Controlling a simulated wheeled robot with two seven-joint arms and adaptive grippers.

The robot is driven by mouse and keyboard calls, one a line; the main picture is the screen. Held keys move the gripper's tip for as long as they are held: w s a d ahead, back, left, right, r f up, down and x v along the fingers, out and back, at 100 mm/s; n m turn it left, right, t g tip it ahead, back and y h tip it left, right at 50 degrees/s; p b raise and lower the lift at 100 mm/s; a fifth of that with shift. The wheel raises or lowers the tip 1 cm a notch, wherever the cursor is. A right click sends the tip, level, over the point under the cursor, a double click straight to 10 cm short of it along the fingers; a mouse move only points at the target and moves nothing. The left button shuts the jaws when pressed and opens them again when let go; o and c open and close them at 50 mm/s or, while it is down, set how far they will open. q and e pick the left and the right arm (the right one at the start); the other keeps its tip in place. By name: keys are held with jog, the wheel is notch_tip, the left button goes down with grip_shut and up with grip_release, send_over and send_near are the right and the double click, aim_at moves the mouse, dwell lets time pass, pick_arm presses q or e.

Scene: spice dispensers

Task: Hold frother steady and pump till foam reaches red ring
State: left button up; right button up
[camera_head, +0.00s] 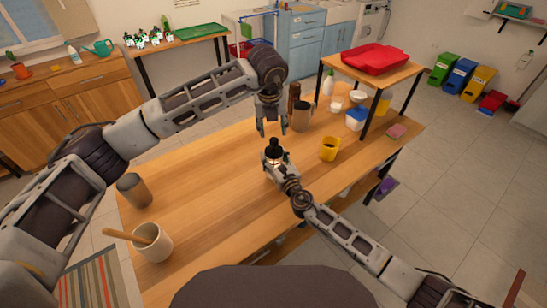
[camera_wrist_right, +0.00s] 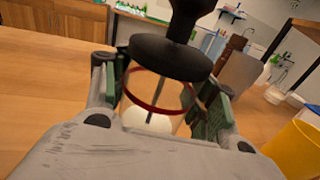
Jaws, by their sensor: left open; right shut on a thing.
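The frother (camera_head: 274,148) stands upright on the wooden table, with a black lid and knob on top. In the right wrist view, its black lid (camera_wrist_right: 170,57), a red ring (camera_wrist_right: 160,92) and white contents (camera_wrist_right: 147,121) show through the clear body. The white stands below the red ring. My right gripper (camera_head: 272,165) is shut on the frother's body, one green-padded finger on each side in the right wrist view (camera_wrist_right: 163,100). My left gripper (camera_head: 271,130) is open, pointing down above the frother's knob and apart from it.
A yellow mug (camera_head: 329,149) stands right of the frother. A brown-grey pitcher (camera_head: 302,116) and a pepper mill (camera_head: 293,97) stand behind. A small raised shelf (camera_head: 385,68) carries a red tray (camera_head: 374,58). A crock (camera_head: 153,242) and a dark cylinder (camera_head: 133,189) stand at left. The table's middle left is clear.

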aim_at(274, 140)
pick_arm(q)
jog(key=shift+w+m, duration=0.1)
jog(key=shift+m, duration=1.2)
jog(key=shift+f, duration=0.1)
jog(key=shift+x, duration=4.85)
jog(key=c, duration=0.9)
